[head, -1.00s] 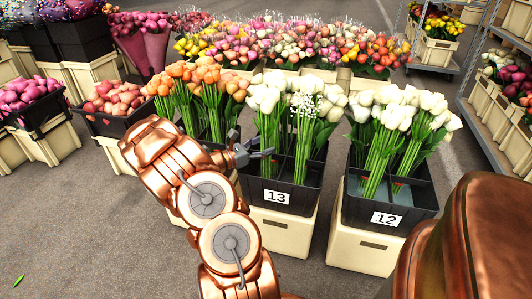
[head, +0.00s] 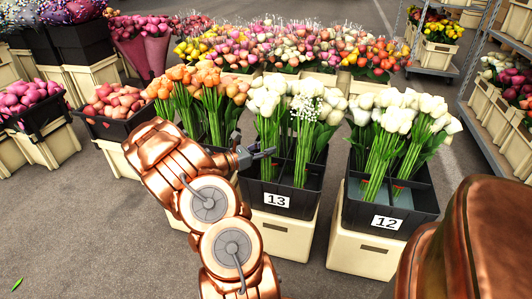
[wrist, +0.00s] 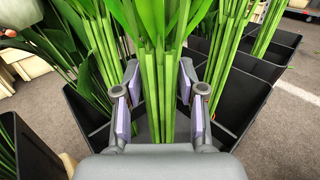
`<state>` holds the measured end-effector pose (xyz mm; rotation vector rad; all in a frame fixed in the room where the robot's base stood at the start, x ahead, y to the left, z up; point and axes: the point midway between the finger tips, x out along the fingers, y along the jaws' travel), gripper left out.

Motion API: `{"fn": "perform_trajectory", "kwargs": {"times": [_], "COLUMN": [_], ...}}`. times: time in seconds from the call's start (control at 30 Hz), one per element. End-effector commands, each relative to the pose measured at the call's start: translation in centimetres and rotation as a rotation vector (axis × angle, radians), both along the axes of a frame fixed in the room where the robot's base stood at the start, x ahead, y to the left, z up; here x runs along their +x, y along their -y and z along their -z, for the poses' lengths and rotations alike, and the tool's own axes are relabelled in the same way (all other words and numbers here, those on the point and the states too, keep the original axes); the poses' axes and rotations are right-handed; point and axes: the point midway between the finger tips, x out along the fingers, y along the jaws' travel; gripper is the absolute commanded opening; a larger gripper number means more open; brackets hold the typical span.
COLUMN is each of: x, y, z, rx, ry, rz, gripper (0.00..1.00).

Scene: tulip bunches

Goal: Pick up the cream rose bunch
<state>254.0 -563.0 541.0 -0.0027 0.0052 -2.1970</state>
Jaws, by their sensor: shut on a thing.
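A cream-white bunch (head: 268,98) stands upright at the left of the black crate (head: 293,203) marked 13. Its blooms look tulip-like, and I cannot make out roses. My gripper (head: 262,154) reaches in from the left at stem height in the head view. In the wrist view, my gripper (wrist: 158,105) is shut on the green stems (wrist: 156,85), with one finger on each side. The blooms are out of the wrist view. Another white bunch (head: 325,100), with tiny white flowers, stands beside it in the same crate.
Orange bunches (head: 205,80) stand close on the left, behind my arm. Crate 12 (head: 415,215) with white bunches is on the right. A row of mixed bunches (head: 290,40) stands behind. Open floor (head: 80,225) lies at the front left.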

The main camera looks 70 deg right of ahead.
Motion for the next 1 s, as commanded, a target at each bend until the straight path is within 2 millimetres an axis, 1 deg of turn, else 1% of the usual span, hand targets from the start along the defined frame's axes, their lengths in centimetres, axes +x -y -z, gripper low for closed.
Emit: {"fn": "perform_trajectory", "kwargs": {"times": [0.07, 0.37, 0.47, 0.53, 0.67, 0.77, 0.9, 1.0], "x": [0.0, 0.0, 0.0, 0.0, 0.0, 0.0, 0.0, 0.0], "y": [0.0, 0.0, 0.0, 0.0, 0.0, 0.0, 0.0, 0.0], "z": [0.0, 0.0, -0.5, -1.3, -3.6, -5.9, -9.6, -11.9], "rx": [0.0, 0.0, -0.001, -0.002, -0.003, -0.002, -0.004, -0.003], "ry": [0.0, 0.0, 0.001, 0.001, 0.002, 0.001, 0.004, 0.003], "rz": [0.0, 0.0, 0.0, 0.0, -0.001, -0.001, 0.0, 0.001], "gripper": [0.0, 0.0, 0.0, 0.0, 0.0, 0.0, 0.0, 0.0]}}
